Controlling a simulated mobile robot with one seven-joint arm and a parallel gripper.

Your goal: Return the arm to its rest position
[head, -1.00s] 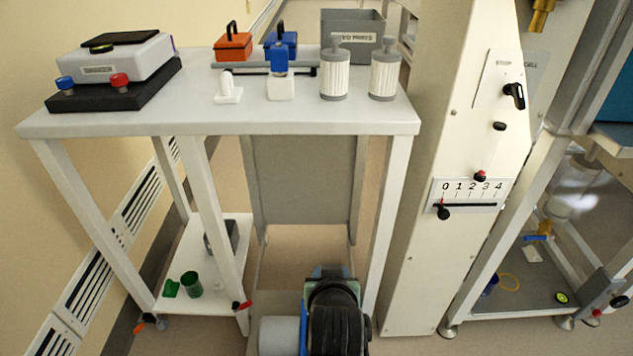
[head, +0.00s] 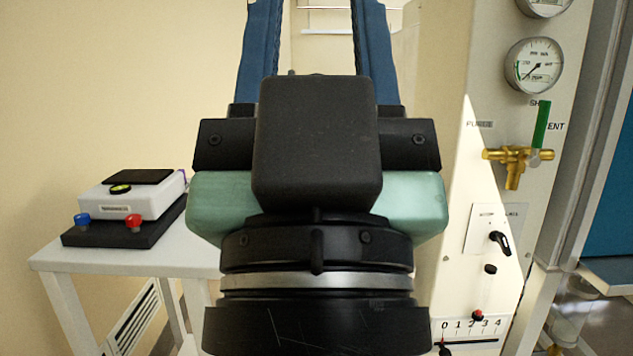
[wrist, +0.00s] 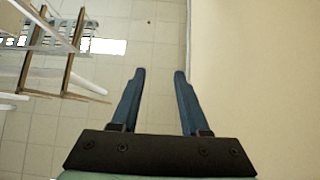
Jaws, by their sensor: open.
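My gripper (head: 318,15) stands upright, close to the head camera, and fills the middle of the head view. Its two blue fingers point up and are spread apart with nothing between them. In the wrist view the fingers (wrist: 160,78) are also apart and empty, in front of a pale tiled surface and a cream wall. My gripper and wrist hide most of the white table (head: 90,255) behind them, including its right part.
A white device on a black base (head: 125,212) sits on the table's left. To the right stands a pale panel with a gauge (head: 535,66), a brass valve with a green handle (head: 541,128), a black knob (head: 499,242) and a numbered slider scale (head: 470,330).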

